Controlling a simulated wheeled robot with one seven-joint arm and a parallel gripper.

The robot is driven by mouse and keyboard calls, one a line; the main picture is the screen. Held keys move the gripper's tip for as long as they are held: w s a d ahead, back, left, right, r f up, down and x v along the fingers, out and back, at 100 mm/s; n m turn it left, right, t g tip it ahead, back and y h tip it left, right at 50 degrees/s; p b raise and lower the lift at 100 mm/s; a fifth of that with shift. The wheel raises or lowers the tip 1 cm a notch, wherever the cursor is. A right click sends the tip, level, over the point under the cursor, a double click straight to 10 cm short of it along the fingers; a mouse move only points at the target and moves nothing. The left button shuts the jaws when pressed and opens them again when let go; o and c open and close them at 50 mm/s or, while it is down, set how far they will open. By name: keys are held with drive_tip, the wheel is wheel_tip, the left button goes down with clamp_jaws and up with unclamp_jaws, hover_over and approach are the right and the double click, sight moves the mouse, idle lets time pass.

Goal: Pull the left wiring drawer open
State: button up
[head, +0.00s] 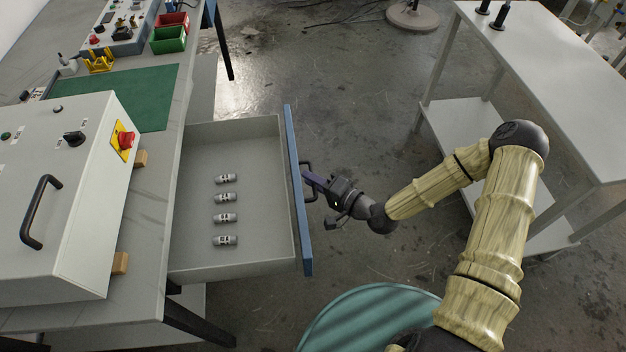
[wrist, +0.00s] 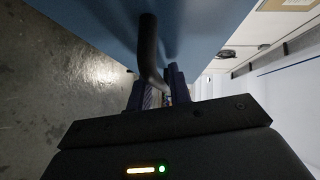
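The wiring drawer (head: 240,262) stands pulled out from under the workbench (head: 150,235), with its inside in full view in the head view. It has grey walls and a blue front panel (head: 299,190). Several small grey cylindrical parts (head: 226,218) lie in a row on its floor. A dark bar handle (wrist: 148,50) is fixed to the blue front. My gripper (head: 312,182) is at the handle, outside the drawer front. In the wrist view the fingers (wrist: 160,92) stand on either side of the handle's lower end and appear closed around it.
A grey control box (head: 75,200) with a red button and black handle sits on the bench. A green mat (head: 135,97) and red and green bins (head: 168,38) lie farther back. A white table (head: 560,80) stands at right.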

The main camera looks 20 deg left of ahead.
drive_tip(key=shift+s+d, duration=0.1)
idle(0.3)
drive_tip(key=v, duration=1.7)
drive_tip(key=shift+d, duration=0.1)
